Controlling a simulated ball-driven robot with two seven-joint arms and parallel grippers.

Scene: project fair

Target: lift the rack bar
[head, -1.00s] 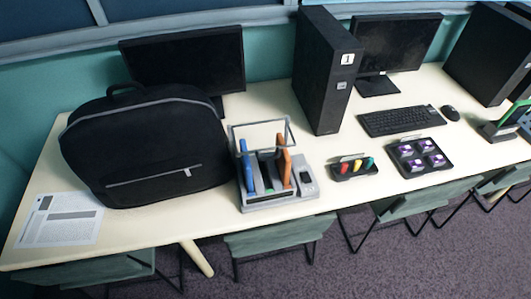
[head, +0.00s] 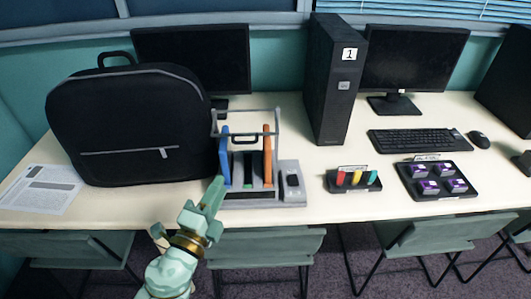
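The rack (head: 262,198) is a grey stand on the table, with a blue upright piece (head: 225,158) and an orange upright piece (head: 267,155) in it. The rack bar (head: 247,110) is a thin grey frame over the top of these pieces and looks lowered across them. My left gripper (head: 212,194) is in front of the rack's lower left side, below the bar and apart from it. Its fingers overlap in this view, so its opening is unclear. My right gripper is out of view.
A black backpack (head: 130,120) stands close left of the rack. A black computer tower (head: 333,85) stands behind to the right. A small tray of coloured pieces (head: 352,190) and a tray of purple pieces (head: 437,190) lie right. Chairs (head: 265,249) stand at the table's front edge.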

